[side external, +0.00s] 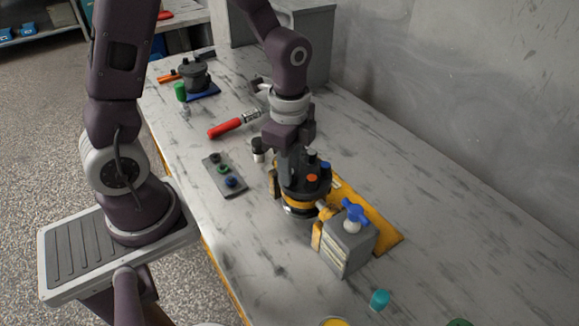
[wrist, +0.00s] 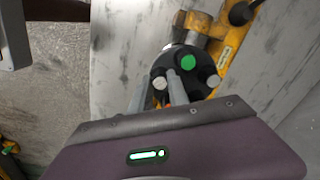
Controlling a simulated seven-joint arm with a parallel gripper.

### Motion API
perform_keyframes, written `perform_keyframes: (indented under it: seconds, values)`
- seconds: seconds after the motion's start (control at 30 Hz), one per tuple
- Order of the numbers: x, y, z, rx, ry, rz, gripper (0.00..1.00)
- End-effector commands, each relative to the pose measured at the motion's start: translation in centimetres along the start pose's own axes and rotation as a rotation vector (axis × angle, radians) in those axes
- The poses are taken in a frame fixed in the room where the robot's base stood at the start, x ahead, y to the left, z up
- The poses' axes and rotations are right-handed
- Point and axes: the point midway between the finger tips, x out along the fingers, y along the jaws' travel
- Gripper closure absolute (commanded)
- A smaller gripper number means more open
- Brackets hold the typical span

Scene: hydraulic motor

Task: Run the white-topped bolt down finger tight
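The round black motor (side external: 300,203) with a yellow band stands upright on the bench, with several coloured bolt tops on it. In the wrist view the white-topped bolt (wrist: 160,82) shows at the left of the motor's top face, between my two fingertips in the picture. My gripper (wrist: 157,76) points down at the motor with its fingers apart. I cannot tell whether the fingers touch the bolt. Beside it are a green top (wrist: 187,62) and an orange top (wrist: 176,94), partly behind a finger. In the side view my gripper (side external: 289,172) hides the white top.
A grey block with a blue handle (side external: 355,213) stands close to the motor, by a yellow base (side external: 385,233). A grey plate with coloured knobs (side external: 235,189) lies left. A red-handled tool (side external: 226,127) and a dark pot (side external: 194,75) lie farther back. The right bench is mostly clear.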

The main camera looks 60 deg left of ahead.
Motion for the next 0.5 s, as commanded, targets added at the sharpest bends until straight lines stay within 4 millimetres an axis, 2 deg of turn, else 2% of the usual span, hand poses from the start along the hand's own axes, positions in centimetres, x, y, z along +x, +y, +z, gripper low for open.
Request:
perform_keyframes:
  seconds: [0.07, 0.23, 0.47, 0.5]
  values:
    - [0.0, -0.03, 0.01, 0.011, 0.0, 0.0, 1.0]
    - [0.0, -0.07, 0.03, 0.323, 0.001, 0.0, 1.0]
    - [0.0, -0.04, 0.01, 0.358, 0.0, -0.001, 1.0]
    - [0.0, -0.06, 0.02, 0.403, 0.001, -0.001, 1.0]
